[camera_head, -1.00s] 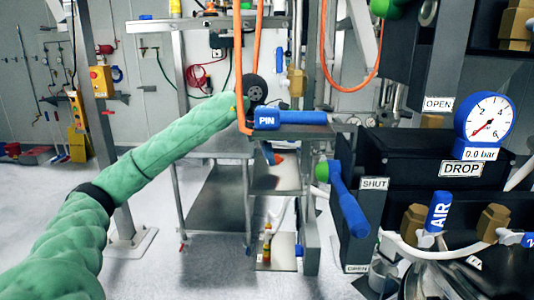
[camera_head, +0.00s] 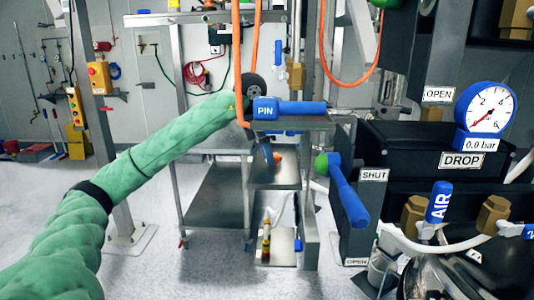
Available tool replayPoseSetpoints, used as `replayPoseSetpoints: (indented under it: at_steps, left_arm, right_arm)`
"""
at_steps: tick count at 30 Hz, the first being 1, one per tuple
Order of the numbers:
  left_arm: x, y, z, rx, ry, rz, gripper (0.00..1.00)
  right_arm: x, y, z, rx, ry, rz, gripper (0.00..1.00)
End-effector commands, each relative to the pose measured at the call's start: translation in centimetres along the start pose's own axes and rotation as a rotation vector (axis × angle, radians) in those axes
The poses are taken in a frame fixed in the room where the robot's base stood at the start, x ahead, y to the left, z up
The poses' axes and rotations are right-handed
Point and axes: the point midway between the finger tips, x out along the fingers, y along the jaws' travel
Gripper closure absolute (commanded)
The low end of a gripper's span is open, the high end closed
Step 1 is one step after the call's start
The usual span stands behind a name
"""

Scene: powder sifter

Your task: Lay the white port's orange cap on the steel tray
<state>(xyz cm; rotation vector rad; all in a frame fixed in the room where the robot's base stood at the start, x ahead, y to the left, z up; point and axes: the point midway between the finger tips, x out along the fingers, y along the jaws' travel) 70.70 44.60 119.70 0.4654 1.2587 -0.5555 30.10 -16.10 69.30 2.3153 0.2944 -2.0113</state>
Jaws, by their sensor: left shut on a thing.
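My left arm in its green sleeve comes in from the left, and its wrist is partly behind the blue PIN handle (camera_head: 290,109). My left gripper (camera_head: 272,155) hangs below that handle, small and dark. It is shut on what looks like the orange cap (camera_head: 278,157); the fingers hide part of it. The cap is in front of or above a steel tray-like shelf (camera_head: 262,177) of the stand; whether they touch, I cannot tell. I cannot make out the white port clearly. My right gripper is out of view.
Orange hoses (camera_head: 237,60) hang close beside my left wrist. A blue lever with a green knob (camera_head: 345,190) and a dark machine with a gauge (camera_head: 487,110) stand to the right. A small red-yellow bottle (camera_head: 266,240) stands low on the stand. A steel cart (camera_head: 217,195) is left.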

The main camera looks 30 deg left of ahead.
Motion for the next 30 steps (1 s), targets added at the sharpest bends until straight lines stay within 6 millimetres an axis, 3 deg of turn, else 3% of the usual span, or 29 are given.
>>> replayPoseSetpoints:
  at_steps: [3, 4, 7, 19, 30]
  left_arm:
    - [0.0, 0.0, 0.0, 0.0, 0.0, 0.0, 1.0]
    - [0.0, 0.0, 0.0, 0.0, 0.0, 0.0, 0.65]
    - [0.0, 0.0, 0.0, 0.0, 0.0, 0.0, 0.46]
    - [-0.5, 0.0, 0.0, 0.0, -0.001, 0.0, 0.46]
    - [-5.2, 0.0, 0.0, 0.0, -0.002, 0.002, 0.46]
  right_arm:
    - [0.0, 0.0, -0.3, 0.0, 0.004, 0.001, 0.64]
    - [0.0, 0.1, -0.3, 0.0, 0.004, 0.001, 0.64]
    - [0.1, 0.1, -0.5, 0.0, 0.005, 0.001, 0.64]
    - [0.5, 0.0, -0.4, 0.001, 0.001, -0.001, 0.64]
    - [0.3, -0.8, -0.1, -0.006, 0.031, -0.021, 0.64]
